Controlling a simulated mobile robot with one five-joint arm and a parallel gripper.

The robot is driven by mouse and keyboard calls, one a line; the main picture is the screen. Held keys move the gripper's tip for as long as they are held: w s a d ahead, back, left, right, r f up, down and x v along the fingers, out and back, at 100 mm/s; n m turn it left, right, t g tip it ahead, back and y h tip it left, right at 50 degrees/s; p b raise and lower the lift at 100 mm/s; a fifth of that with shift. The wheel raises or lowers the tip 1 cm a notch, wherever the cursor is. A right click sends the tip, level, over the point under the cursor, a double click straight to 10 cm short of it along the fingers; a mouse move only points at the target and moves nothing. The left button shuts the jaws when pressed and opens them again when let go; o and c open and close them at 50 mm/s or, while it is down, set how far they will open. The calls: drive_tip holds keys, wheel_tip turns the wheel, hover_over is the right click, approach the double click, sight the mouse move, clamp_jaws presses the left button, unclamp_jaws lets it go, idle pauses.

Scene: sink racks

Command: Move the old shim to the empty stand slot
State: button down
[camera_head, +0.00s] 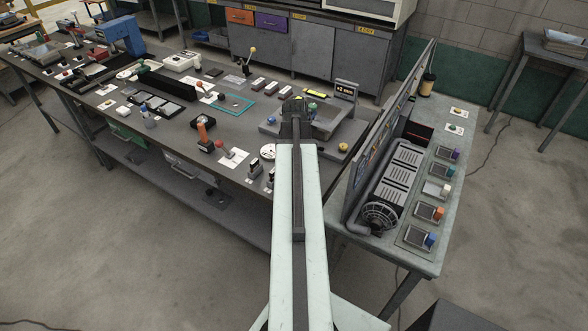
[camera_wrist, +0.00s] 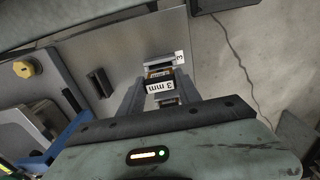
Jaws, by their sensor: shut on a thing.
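My gripper (camera_wrist: 160,84) is shut on a small dark shim (camera_wrist: 159,87) with a white "3 mm" label, seen in the wrist view. The shim sits between the two grey fingers. Just beyond it a small slotted holder (camera_wrist: 153,62) stands on a grey surface, with a white tag (camera_wrist: 180,57) marked "3" beside it. I cannot tell whether the shim touches the holder. In the head view my gripper (camera_head: 295,108) is over the grey fixture at the right end of the long bench; the shim is too small or hidden to make out there.
The grey fixture (camera_head: 330,130) carries a small display (camera_head: 346,89) and a yellow knob (camera_head: 343,147). An upright panel (camera_head: 392,120) stands to its right. The long bench (camera_head: 180,130) holds many tools and small parts on its left. A dark upright piece (camera_wrist: 100,83) stands left of my fingers.

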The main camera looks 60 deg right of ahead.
drive_tip(key=shift+f+b, duration=0.4)
drive_tip(key=shift+f, duration=0.35)
drive_tip(key=shift+f, duration=0.1)
idle(0.8)
drive_tip(key=shift+f+b, duration=0.35)
drive_tip(key=shift+b, duration=0.1)
drive_tip(key=shift+f+b, duration=1.65)
drive_tip(key=c, duration=0.8)
unclamp_jaws()
drive_tip(key=shift+o, duration=0.2)
drive_tip(key=shift+r, duration=0.1)
wheel_tip(320, 180, up, 8)
drive_tip(key=p, duration=0.8)
